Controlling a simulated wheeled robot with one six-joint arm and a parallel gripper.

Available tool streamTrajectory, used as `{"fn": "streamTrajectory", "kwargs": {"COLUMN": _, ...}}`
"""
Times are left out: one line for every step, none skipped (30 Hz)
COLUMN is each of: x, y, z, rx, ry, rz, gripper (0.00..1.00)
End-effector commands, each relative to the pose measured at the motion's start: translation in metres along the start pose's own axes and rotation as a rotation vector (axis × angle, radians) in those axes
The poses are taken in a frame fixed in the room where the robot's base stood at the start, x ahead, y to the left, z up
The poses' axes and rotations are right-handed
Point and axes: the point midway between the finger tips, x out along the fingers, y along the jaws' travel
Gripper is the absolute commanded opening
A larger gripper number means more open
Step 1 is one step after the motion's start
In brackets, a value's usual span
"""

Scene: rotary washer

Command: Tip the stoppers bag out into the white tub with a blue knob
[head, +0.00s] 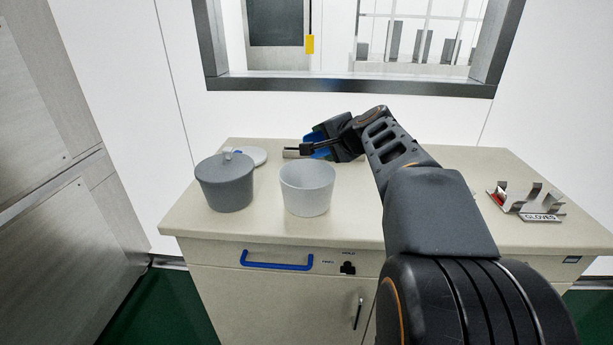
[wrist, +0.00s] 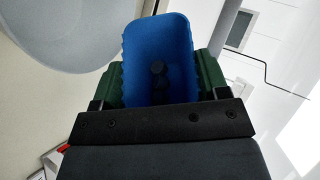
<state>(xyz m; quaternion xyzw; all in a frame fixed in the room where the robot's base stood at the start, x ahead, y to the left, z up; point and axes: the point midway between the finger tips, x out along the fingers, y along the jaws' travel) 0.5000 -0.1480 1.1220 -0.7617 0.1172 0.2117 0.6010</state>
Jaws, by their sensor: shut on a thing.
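The white tub (head: 307,190) stands open on the counter, left of centre. Its rim and wall also fill the upper left of the wrist view (wrist: 75,30). A white lid (head: 254,156) with a small blue knob lies flat on the counter behind the tubs. My gripper (head: 318,149) is behind and slightly right of the white tub. It is shut on a blue bag (head: 317,138). In the wrist view the bag (wrist: 158,35) sits between the green fingers, with small dark round things showing in it. The head view does not show the bag's exact tilt.
A grey tub (head: 226,185) with its lid on stands left of the white tub. A metal rack labelled GLOVES (head: 528,202) is at the right. A window frame (head: 350,85) is behind the counter (head: 270,225). Counter space right of my arm is mostly clear.

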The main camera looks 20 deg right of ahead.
Motion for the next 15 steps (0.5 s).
{"fn": "streamTrajectory", "kwargs": {"x": 0.0004, "y": 0.001, "z": 0.0008, "rx": -0.006, "ry": 0.004, "rz": -0.003, "gripper": 0.34}}
{"fn": "streamTrajectory", "kwargs": {"x": 0.0003, "y": 0.001, "z": 0.0011, "rx": -0.01, "ry": 0.005, "rz": -0.005, "gripper": 0.34}}
{"fn": "streamTrajectory", "kwargs": {"x": 0.0001, "y": 0.001, "z": 0.0014, "rx": -0.014, "ry": 0.008, "rz": -0.006, "gripper": 0.34}}
{"fn": "streamTrajectory", "kwargs": {"x": -0.0001, "y": 0.0009, "z": 0.0016, "rx": -0.018, "ry": 0.01, "rz": -0.008, "gripper": 0.34}}
{"fn": "streamTrajectory", "kwargs": {"x": -0.0002, "y": 0.0009, "z": 0.0019, "rx": -0.021, "ry": 0.012, "rz": -0.009, "gripper": 0.34}}
{"fn": "streamTrajectory", "kwargs": {"x": -0.0004, "y": 0.0008, "z": 0.0022, "rx": -0.025, "ry": 0.015, "rz": -0.011, "gripper": 0.34}}
{"fn": "streamTrajectory", "kwargs": {"x": -0.0006, "y": 0.0008, "z": 0.0025, "rx": -0.028, "ry": 0.017, "rz": -0.012, "gripper": 0.34}}
{"fn": "streamTrajectory", "kwargs": {"x": -0.0007, "y": 0.0008, "z": 0.0027, "rx": -0.032, "ry": 0.019, "rz": -0.014, "gripper": 0.34}}
{"fn": "streamTrajectory", "kwargs": {"x": -0.0008, "y": 0.0008, "z": 0.003, "rx": -0.036, "ry": 0.022, "rz": -0.016, "gripper": 0.34}}
{"fn": "streamTrajectory", "kwargs": {"x": -0.0009, "y": 0.0008, "z": 0.0033, "rx": -0.039, "ry": 0.024, "rz": -0.017, "gripper": 0.34}}
{"fn": "streamTrajectory", "kwargs": {"x": -0.001, "y": 0.0008, "z": 0.0035, "rx": -0.042, "ry": 0.026, "rz": -0.019, "gripper": 0.34}}
{"fn": "streamTrajectory", "kwargs": {"x": -0.0011, "y": 0.0007, "z": 0.0038, "rx": -0.046, "ry": 0.029, "rz": -0.021, "gripper": 0.34}}
{"fn": "streamTrajectory", "kwargs": {"x": -0.0012, "y": 0.0007, "z": 0.0041, "rx": -0.049, "ry": 0.031, "rz": -0.022, "gripper": 0.34}}
{"fn": "streamTrajectory", "kwargs": {"x": -0.0012, "y": 0.0007, "z": 0.0044, "rx": -0.052, "ry": 0.033, "rz": -0.023, "gripper": 0.34}}
{"fn": "streamTrajectory", "kwargs": {"x": -0.0012, "y": 0.0007, "z": 0.0047, "rx": -0.057, "ry": 0.035, "rz": -0.025, "gripper": 0.34}}
